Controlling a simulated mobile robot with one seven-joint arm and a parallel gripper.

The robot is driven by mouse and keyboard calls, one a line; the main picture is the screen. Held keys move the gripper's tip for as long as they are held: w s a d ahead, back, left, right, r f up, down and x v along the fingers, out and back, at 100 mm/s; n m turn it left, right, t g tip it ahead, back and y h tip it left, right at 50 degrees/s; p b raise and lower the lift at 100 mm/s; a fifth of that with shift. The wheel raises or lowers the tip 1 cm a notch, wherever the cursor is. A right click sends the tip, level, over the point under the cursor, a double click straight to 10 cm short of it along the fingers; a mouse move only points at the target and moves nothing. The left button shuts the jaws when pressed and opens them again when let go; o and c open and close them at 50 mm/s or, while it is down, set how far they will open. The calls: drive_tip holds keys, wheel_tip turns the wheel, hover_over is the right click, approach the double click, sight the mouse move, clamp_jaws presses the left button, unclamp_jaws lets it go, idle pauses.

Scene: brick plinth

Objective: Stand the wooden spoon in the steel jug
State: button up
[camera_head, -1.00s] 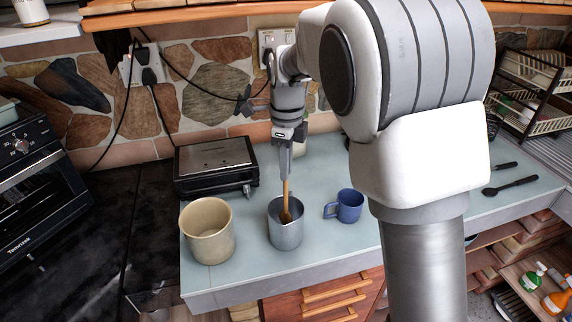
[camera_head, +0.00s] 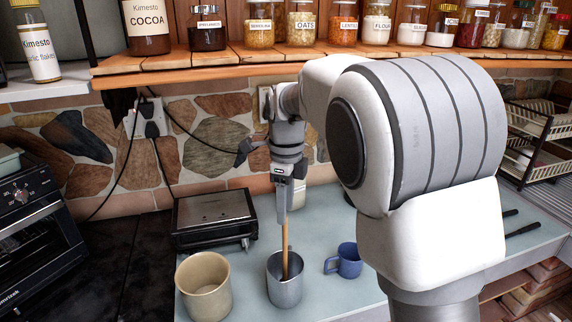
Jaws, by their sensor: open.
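The wooden spoon (camera_head: 285,238) stands nearly upright in the steel jug (camera_head: 285,290), with its lower end hidden inside. The jug stands on the pale blue-grey worktop between a beige pot and a blue mug. My gripper (camera_head: 281,205) is directly above the jug, pointing down, with its fingers at the upper part of the spoon handle. It is open. The top of the handle is hidden by the gripper, and I cannot tell whether the fingers touch it.
The beige pot (camera_head: 204,287) is left of the jug and the blue mug (camera_head: 347,262) is right of it. A black and silver grill (camera_head: 215,217) stands behind. A wooden shelf (camera_head: 200,62) with several jars runs above.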

wheel_tip(320, 180, up, 13)
drive_tip(key=p, duration=0.1)
drive_tip(key=shift+d, duration=0.1)
idle(0.6)
drive_tip(key=s+d+r+n+t, duration=0.1)
drive_tip(key=s+d+n+t, duration=0.2)
drive_tip(key=s+d+n, duration=0.8)
drive_tip(key=s+d+f+n+t, duration=0.2)
drive_tip(key=s+f+n, duration=0.6)
drive_tip(key=s, duration=0.6)
drive_tip(key=d+n, duration=0.1)
drive_tip(key=n, duration=0.1)
drive_tip(key=shift+f+n+t, duration=0.2)
drive_tip(key=shift+n+t, duration=0.1)
